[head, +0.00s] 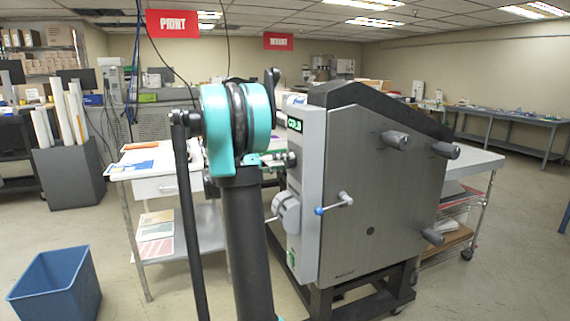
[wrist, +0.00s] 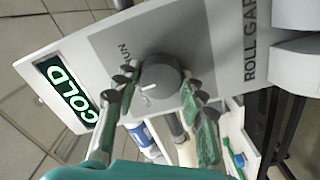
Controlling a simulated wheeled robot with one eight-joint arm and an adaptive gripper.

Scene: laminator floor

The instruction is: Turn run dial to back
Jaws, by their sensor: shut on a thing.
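The run dial (wrist: 163,74) is a round dark grey knob on the machine's light grey control panel (wrist: 100,45). Its white pointer mark faces lower left in the wrist view. The lettering beside it is partly hidden; "UN" shows. My gripper (wrist: 160,86) has one dark-padded finger on each side of the dial and is shut on it. In the head view my gripper (head: 277,160) reaches the panel's edge below the lit display (head: 295,124). The dial itself is hard to make out there.
A green-lit "COLD" display (wrist: 69,90) and "ROLL GAP" lettering are on the panel. A grey lever knob (head: 287,213) and a blue-tipped crank (head: 335,203) are lower on the laminator (head: 375,200). A blue bin (head: 55,285) stands on the floor at left.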

